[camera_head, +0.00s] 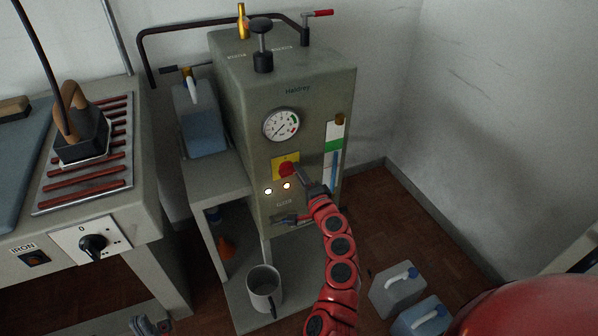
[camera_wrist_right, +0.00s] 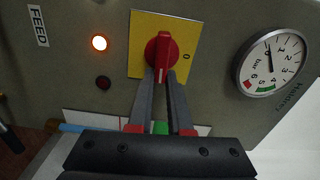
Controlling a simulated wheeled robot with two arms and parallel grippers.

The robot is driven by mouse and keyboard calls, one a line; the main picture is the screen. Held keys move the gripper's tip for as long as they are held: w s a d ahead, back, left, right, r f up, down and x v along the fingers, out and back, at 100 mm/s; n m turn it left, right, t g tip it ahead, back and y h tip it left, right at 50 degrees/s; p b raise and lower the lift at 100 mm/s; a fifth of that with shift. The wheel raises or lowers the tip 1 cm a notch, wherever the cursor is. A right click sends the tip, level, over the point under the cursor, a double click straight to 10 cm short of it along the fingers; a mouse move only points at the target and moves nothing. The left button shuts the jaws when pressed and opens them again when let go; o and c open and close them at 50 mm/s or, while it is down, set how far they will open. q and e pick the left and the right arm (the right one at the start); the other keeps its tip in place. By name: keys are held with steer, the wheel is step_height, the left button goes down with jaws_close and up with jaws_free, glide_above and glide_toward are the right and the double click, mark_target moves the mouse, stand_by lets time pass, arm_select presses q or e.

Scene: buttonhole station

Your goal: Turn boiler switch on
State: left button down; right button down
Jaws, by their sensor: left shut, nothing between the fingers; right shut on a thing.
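The boiler (camera_head: 305,115) is a grey-green cabinet with a red rotary switch (camera_head: 286,169) on a yellow plate. In the right wrist view the red switch (camera_wrist_right: 163,58) stands upright in the picture, and the plate's "0" mark (camera_wrist_right: 186,57) is to its right. The knob's handle does not point at the "0". My right gripper (camera_head: 300,176) reaches the switch from the lower right. Its fingertips (camera_wrist_right: 164,78) are shut on the lower end of the knob.
One lamp (camera_wrist_right: 99,42) glows; the one beside it (camera_wrist_right: 103,82) is dark red. A pressure gauge (camera_head: 281,124) sits above the switch. An ironing table (camera_head: 160,232) and water canister (camera_head: 202,125) stand left, a mug (camera_head: 264,288) below, jugs (camera_head: 397,288) on the floor right.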

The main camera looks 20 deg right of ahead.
steer(key=shift+f+m, duration=0.15)
steer(key=shift+m, duration=0.35)
steer(key=c, duration=0.8)
jaws_free()
steer(key=shift+c, duration=0.2)
steer(key=shift+s, duration=0.1)
steer(key=s+d, duration=0.1)
steer(key=s, duration=1.6)
steer(key=shift+d, duration=0.25)
steer(key=shift+s, duration=0.1)
